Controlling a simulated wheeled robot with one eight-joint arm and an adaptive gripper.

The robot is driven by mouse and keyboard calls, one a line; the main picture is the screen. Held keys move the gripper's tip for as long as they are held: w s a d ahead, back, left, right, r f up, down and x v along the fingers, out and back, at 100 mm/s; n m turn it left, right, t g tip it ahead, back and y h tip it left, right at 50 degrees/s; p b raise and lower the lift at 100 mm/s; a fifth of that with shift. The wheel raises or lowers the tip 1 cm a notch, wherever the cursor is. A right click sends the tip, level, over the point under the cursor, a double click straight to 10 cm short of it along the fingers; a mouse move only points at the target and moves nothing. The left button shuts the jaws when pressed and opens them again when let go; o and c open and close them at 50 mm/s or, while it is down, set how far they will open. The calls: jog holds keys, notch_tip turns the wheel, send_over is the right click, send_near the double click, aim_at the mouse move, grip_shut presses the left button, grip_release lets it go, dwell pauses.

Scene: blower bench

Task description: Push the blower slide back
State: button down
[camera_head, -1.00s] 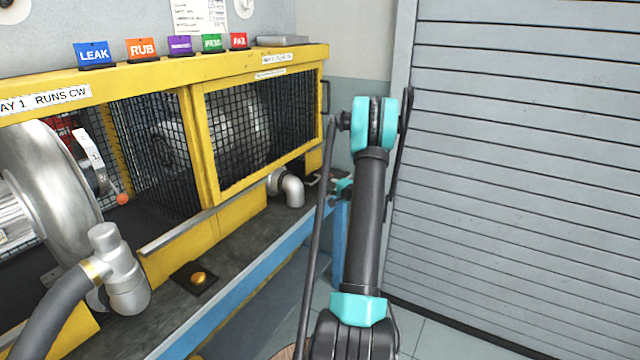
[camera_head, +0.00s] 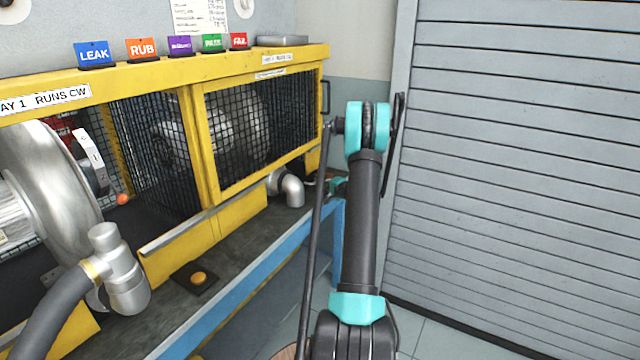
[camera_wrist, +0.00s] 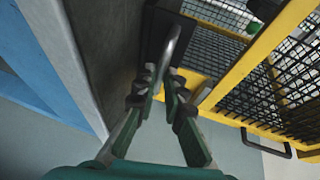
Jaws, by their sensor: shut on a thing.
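My gripper (camera_wrist: 162,80) is shut on a curved grey metal handle (camera_wrist: 175,43) in the wrist view. The handle stands over a dark plate at the bench edge, beside the yellow cage; I take it to be the blower slide's, but its label or track does not show. In the head view my gripper is small and mostly hidden behind my arm, at the bench's far right end. The slide itself cannot be made out there.
The yellow mesh cage (camera_head: 213,170) runs along the bench (camera_head: 232,250). A grey pipe elbow (camera_head: 291,188) sticks out near my gripper. A hose fitting (camera_head: 120,270) and an orange button (camera_head: 198,278) are nearer. A grey shutter (camera_head: 520,180) closes the right side.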

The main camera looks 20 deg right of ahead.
dwell(0.3)
jog(key=w+a, duration=0.4)
jog(key=w, duration=0.1)
jog(key=shift+w, duration=0.1)
jog(key=c, duration=1.6)
grip_release()
jog(key=shift+c, duration=0.2)
jog(key=shift+o, duration=0.2)
jog(key=shift+s, duration=0.2)
